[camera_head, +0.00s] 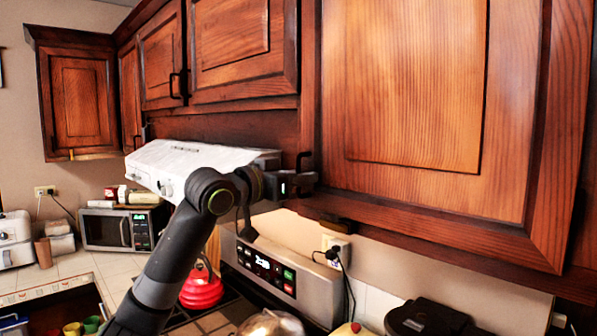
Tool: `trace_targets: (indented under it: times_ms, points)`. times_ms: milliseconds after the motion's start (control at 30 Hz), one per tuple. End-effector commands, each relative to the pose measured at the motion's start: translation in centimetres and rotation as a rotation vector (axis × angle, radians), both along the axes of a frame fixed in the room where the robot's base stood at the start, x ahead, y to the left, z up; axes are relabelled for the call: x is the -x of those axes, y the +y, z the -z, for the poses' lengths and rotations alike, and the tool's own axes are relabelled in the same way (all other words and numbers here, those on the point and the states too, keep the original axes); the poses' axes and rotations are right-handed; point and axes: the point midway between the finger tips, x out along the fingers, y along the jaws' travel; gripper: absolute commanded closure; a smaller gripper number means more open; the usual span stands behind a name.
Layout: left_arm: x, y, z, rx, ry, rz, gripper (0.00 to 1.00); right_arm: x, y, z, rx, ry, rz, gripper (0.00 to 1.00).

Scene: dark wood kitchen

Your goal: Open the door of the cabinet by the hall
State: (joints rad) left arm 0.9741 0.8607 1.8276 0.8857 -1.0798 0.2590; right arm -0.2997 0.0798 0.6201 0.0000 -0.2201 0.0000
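The large wooden cabinet door (420,90) fills the upper right of the head view. It looks closed or nearly so; I cannot tell whether a narrow gap stands along its edge. A dark handle (303,158) sits near the lower left edge of this door. My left gripper (304,181) is at that handle, with its fingers close around or against the handle's lower part. The fingers are small and dark, so I cannot tell whether they are shut on it. My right gripper is not in view.
Other closed wall cabinets (240,45) run to the left, with a corner cabinet (82,100) beyond. A white range hood (185,160) lies behind my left arm. Below are a stove panel (268,270), a red kettle (202,290), a microwave (108,230) and an outlet with cords (336,248).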

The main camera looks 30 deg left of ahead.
Motion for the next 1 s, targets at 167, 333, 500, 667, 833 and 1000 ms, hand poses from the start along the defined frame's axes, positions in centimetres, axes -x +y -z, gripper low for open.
trace_targets:
  times_ms: [167,333,500,667,833,1000]
  points:
    - [-0.1,-0.04,0.02,-0.001,0.0,0.0,0.68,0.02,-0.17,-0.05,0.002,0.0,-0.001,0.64]
    - [-0.09,-0.03,0.02,-0.001,0.0,0.0,0.76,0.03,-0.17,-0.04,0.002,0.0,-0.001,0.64]
    - [-0.08,-0.03,0.01,-0.001,0.0,0.0,0.98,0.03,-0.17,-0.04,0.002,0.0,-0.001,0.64]
    - [-0.08,-0.03,0.01,-0.001,0.0,0.0,1.0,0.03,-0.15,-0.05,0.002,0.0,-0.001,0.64]
    - [-0.05,0.0,0.01,-0.001,0.0,-0.001,1.0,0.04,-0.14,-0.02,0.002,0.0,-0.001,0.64]
    - [0.43,0.54,0.1,-0.003,-0.002,-0.012,1.0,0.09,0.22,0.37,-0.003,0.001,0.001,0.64]
